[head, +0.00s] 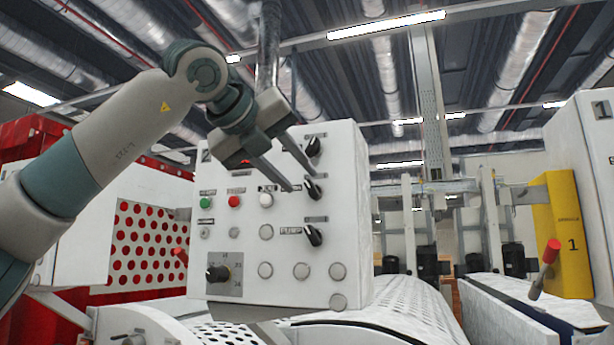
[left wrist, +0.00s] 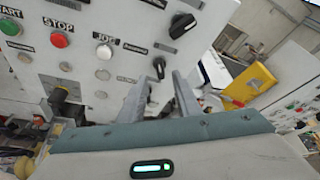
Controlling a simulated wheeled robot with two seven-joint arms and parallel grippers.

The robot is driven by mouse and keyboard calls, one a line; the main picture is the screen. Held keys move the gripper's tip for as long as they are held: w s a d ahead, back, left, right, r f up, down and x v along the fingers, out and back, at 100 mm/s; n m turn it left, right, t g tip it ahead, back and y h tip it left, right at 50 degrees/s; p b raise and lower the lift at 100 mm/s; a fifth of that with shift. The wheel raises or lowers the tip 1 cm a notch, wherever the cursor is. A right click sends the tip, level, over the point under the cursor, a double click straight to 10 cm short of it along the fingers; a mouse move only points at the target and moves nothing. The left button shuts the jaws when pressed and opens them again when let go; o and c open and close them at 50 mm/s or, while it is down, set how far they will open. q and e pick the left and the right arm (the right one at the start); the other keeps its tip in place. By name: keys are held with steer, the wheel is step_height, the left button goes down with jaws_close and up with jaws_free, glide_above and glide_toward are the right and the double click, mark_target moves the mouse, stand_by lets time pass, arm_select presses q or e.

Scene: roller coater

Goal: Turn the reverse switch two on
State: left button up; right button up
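The white control panel (head: 220,135) marked 2 carries three black rotary switches in a column on its right side: an upper one (head: 313,146), a middle one (head: 313,187) and a lower one (head: 314,235). Their small labels are too blurred to read surely. My left gripper (head: 304,182) is open, its fingertips at the middle switch. In the left wrist view the middle switch (left wrist: 159,67) shows between and just beyond the two fingertips (left wrist: 158,84), and the upper switch (left wrist: 182,25) is clear. Contact cannot be told. My right gripper is not in view.
Left of the switches are green START (head: 205,202), red STOP (head: 233,201) and white JOG (head: 266,199) buttons, with a black selector knob (head: 217,273) below. Perforated rollers (head: 400,305) lie under the panel. A yellow block (head: 560,225) marked 1 stands at right.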

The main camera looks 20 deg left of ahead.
mark_target(310, 189)
arm_select(q)
steer(key=shift+p+x, duration=0.8)
steer(key=shift+x, duration=1.65)
jaws_close()
